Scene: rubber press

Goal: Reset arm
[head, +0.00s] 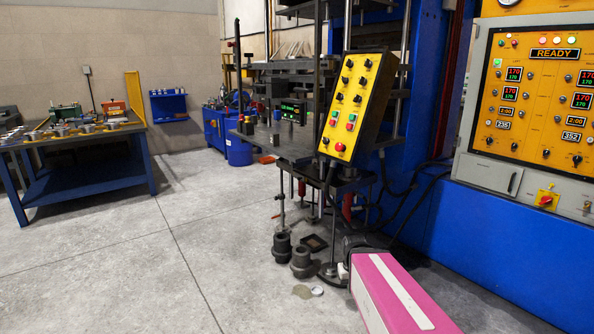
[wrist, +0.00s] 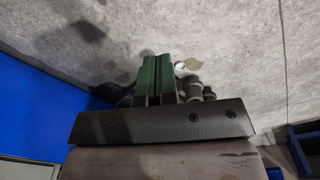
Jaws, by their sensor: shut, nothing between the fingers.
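My gripper (wrist: 156,62) shows in the wrist view as two dark green fingers side by side. They are shut together with nothing between them. They rise from a wide dark plate with screws and point toward the concrete floor. In the head view a pink arm part of mine with a white stripe extends in from the bottom right. My fingers cannot be made out there.
The press platen (head: 285,148) and yellow button panel (head: 355,105) stand ahead. A control cabinet (head: 535,90) is at right. Dark cylindrical parts (head: 301,264) lie on the floor. A blue workbench (head: 85,180) stands left. Floor (head: 130,270) between is clear.

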